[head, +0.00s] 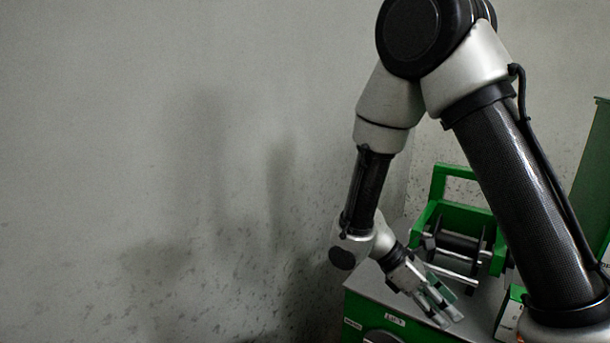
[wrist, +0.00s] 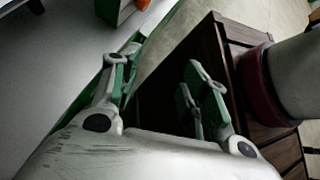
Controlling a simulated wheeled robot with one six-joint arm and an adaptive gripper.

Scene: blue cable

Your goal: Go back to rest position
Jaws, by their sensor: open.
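My gripper (head: 446,312) is at the lower right of the head view, low over the front part of a grey-topped cabinet with green trim (head: 372,300). In the wrist view my gripper (wrist: 162,85) has its two fingers spread wide apart, with nothing between them. It is open and empty. My arm bends down from the top of the head view and hides part of the cabinet. No blue cable can be made out in either view.
A green frame with dark rollers (head: 458,245) stands on the cabinet behind my gripper. A tall green panel (head: 594,165) is at the right edge. A plain grey wall (head: 150,150) fills the left. The wrist view shows dark wooden furniture (wrist: 222,45) beyond the fingers.

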